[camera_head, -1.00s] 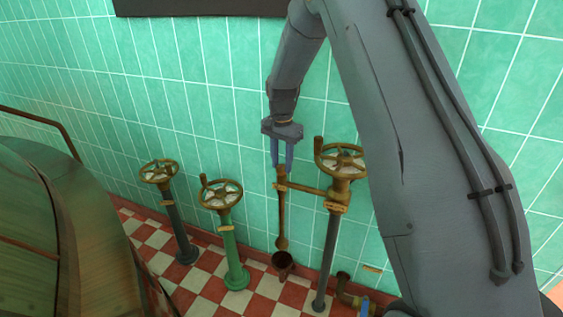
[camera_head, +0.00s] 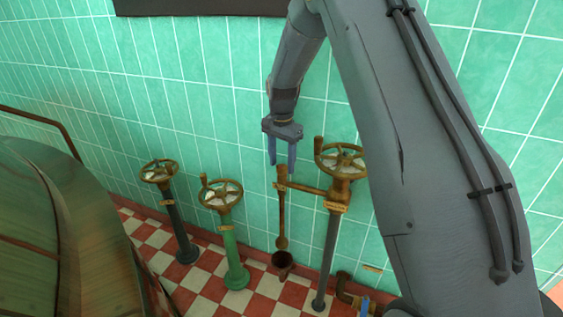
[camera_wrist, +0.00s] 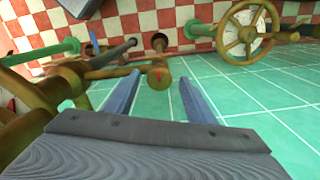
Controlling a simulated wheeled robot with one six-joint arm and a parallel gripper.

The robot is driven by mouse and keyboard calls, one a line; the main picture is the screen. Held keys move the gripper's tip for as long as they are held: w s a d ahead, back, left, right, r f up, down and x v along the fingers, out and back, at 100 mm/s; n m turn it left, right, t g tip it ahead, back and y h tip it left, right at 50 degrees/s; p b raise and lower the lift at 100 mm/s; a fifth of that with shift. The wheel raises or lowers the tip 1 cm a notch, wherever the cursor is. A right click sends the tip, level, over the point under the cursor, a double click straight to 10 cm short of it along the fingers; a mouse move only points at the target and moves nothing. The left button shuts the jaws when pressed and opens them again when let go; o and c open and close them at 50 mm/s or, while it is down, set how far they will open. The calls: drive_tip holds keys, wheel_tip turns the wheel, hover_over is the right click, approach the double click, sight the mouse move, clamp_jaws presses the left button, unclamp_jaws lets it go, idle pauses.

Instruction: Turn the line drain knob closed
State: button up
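A small brass knob (camera_head: 281,173) with a red mark sits at the end of the brass side branch, above a thin brown drain pipe (camera_head: 281,215). I take it for the line drain knob, but I can read no label on it. In the wrist view the knob (camera_wrist: 158,78) shows between and beyond the fingertips. My gripper (camera_head: 281,165) points down just above it, with its two blue-grey fingers spread. It is open and empty in the wrist view (camera_wrist: 160,84). I cannot tell whether the fingertips reach beside the knob.
A brass handwheel (camera_head: 341,159) on a grey post stands close on the right, joined by the branch. A green-post handwheel (camera_head: 221,194) and a dark-post handwheel (camera_head: 159,171) stand left. A cup (camera_head: 283,261) is below. The tiled wall (camera_head: 120,100) is behind; a kettle (camera_head: 40,240) fills the left.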

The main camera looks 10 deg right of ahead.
sight(282, 166)
drive_tip(key=shift+r, duration=0.1)
wheel_tip(282, 166, up, 8)
drive_tip(key=shift+f+b, duration=0.2)
drive_tip(key=shift+b, duration=0.45)
